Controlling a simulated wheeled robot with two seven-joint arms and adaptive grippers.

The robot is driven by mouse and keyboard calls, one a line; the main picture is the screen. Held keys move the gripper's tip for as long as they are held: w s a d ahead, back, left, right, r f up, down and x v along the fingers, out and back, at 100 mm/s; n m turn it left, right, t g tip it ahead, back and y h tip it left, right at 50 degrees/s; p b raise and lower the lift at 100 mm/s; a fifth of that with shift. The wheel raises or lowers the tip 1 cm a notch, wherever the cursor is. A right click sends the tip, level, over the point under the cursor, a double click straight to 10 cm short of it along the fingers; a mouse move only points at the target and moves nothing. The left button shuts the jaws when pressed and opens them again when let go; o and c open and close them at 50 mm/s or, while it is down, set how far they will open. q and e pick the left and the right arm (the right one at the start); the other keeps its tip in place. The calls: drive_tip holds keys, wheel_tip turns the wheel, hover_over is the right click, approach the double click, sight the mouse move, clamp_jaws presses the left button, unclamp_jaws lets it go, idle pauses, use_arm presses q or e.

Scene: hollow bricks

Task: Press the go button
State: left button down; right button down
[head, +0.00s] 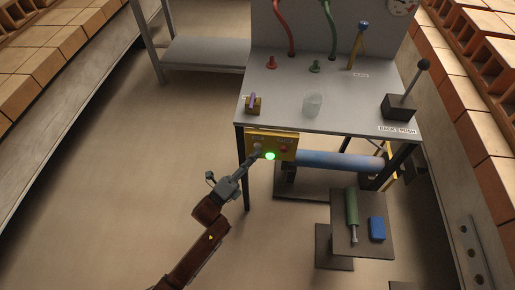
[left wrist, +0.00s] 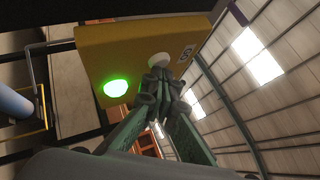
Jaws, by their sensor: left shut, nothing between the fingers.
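A yellow control box (head: 287,138) hangs at the front left edge of the grey table. It carries a pale round button (head: 258,146), a red button (head: 283,149) and a glowing green lamp (head: 270,156). In the left wrist view the box (left wrist: 105,50) shows the lit green lamp (left wrist: 117,88), a pale button (left wrist: 159,59) and a small label (left wrist: 186,53) that is hard to read. My left gripper (head: 254,156) is shut and empty, its fingertips (left wrist: 163,88) right at the pale button; I cannot tell if they touch. My right gripper is not in view.
A low stand (head: 375,255) holds a green cylinder (head: 351,208) and blue block (head: 377,229). Floor at left is clear.

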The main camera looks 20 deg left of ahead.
use_arm(q)
drive_tip(key=shift+s, duration=0.15)
drive_tip(key=s, duration=0.2)
drive_tip(key=s+d+p, duration=0.1)
drive_tip(key=s+p, duration=0.1)
drive_tip(key=s, duration=0.1)
drive_tip(key=shift+s+d, duration=0.3)
drive_tip(key=shift+d, duration=0.05)
idle(0.3)
